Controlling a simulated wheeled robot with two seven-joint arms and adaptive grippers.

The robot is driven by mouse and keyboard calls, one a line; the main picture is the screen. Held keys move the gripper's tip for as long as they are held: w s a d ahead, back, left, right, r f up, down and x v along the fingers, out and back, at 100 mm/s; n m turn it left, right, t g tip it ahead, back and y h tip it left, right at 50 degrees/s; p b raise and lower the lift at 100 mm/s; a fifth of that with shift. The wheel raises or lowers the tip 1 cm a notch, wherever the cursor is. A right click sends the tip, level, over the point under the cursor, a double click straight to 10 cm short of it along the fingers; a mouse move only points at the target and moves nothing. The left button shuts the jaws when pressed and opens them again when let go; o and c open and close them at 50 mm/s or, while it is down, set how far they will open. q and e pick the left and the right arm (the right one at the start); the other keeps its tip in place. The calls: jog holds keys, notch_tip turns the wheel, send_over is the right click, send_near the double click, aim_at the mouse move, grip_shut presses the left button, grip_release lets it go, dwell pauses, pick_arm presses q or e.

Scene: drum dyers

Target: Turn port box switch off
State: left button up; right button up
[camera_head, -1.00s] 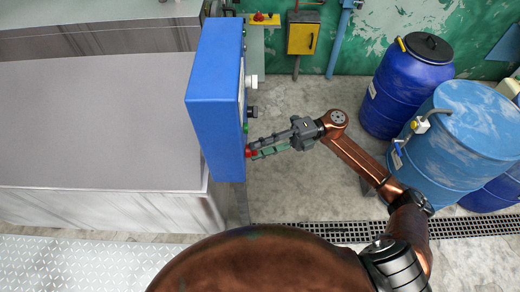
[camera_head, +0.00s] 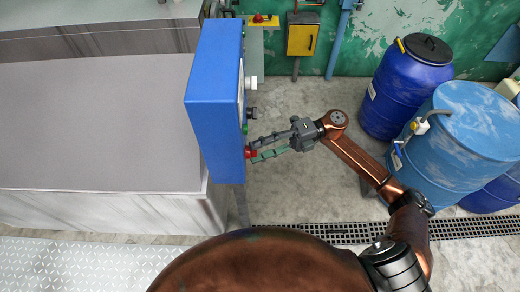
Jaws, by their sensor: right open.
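The blue port box (camera_head: 215,105) stands at the right end of a grey-topped counter, seen from above. Its control face points right and shows edge-on. Along that face are a white knob (camera_head: 250,82), a black knob (camera_head: 251,113), a small green button (camera_head: 245,128) and a red button (camera_head: 249,153). My right gripper (camera_head: 259,149) reaches in from the right with its fingers spread apart, pointing at the lower part of the face. The fingertips are close to the red button; I cannot tell whether they touch it. Switch markings are hidden. My left gripper is not in view.
The grey counter (camera_head: 95,120) fills the left. Blue barrels (camera_head: 408,85) and a lighter blue drum (camera_head: 465,140) stand at the right. A yellow box (camera_head: 302,38) hangs on the green wall. A floor drain grate (camera_head: 465,229) runs below. The floor between the box and barrels is clear.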

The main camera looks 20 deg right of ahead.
jog(key=w+d, duration=0.1)
jog(key=d, duration=1.1)
jog(key=shift+w, duration=0.15)
